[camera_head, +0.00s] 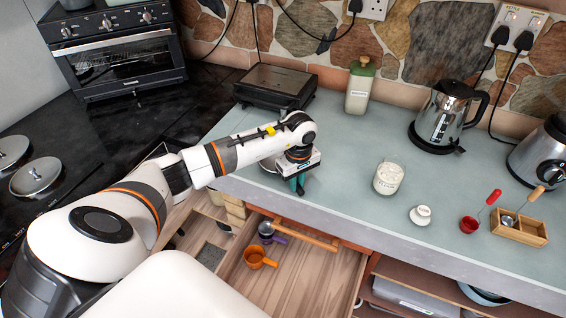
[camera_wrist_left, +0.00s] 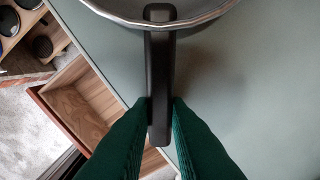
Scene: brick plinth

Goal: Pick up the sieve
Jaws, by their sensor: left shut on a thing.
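The sieve (camera_wrist_left: 160,62) shows in the left wrist view as a flat black handle joined to a round metal rim at the top edge. Its bowl is mostly cut off by the frame. My left gripper (camera_wrist_left: 160,108) has its green fingers shut on the handle, one on each side. In the head view, my left gripper (camera_head: 297,184) is low over the front edge of the worktop, and my arm hides most of the sieve. I cannot tell whether the sieve touches the worktop. My right gripper is not in view.
The drawer (camera_head: 318,280) below is open, with an orange pan (camera_head: 258,258) inside. On the worktop (camera_head: 335,150) are a white jar (camera_head: 388,178), a white lidded pot (camera_head: 420,215), a red scoop (camera_head: 469,225), a wooden box (camera_head: 528,236), a kettle (camera_head: 440,115) and a grill (camera_head: 275,88).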

